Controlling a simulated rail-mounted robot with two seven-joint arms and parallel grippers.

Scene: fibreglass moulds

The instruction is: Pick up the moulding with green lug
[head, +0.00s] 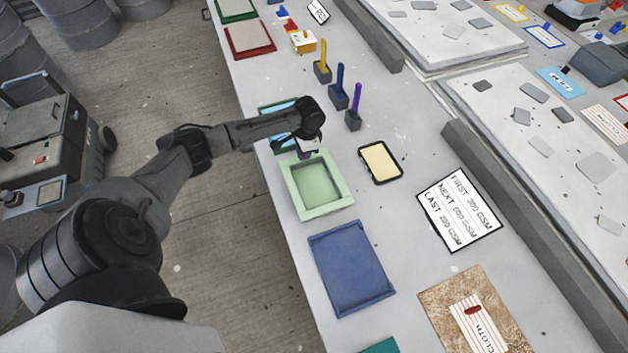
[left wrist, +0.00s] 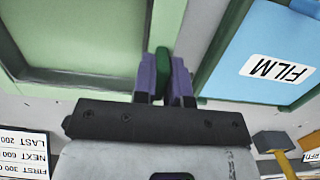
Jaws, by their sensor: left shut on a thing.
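A light green tray-shaped moulding (head: 291,191) lies on the grey bench, with a recessed middle; I cannot tell whether its edge is lifted. It also fills the upper left of the left wrist view (left wrist: 70,82). A dark green lug (left wrist: 161,72) stands at its edge. My left gripper (left wrist: 164,76) is shut on this lug, with a purple finger pad on each side. In the head view my left gripper (head: 308,153) is at the moulding's far edge, and the arm hides the lug. My right gripper is not in view.
A blue FILM sheet (left wrist: 262,62) lies close beside the moulding. A blue tray (head: 350,268) lies nearer, a cream pad (head: 380,162) to the right. Upright coloured tools in blocks (head: 339,90) stand beyond.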

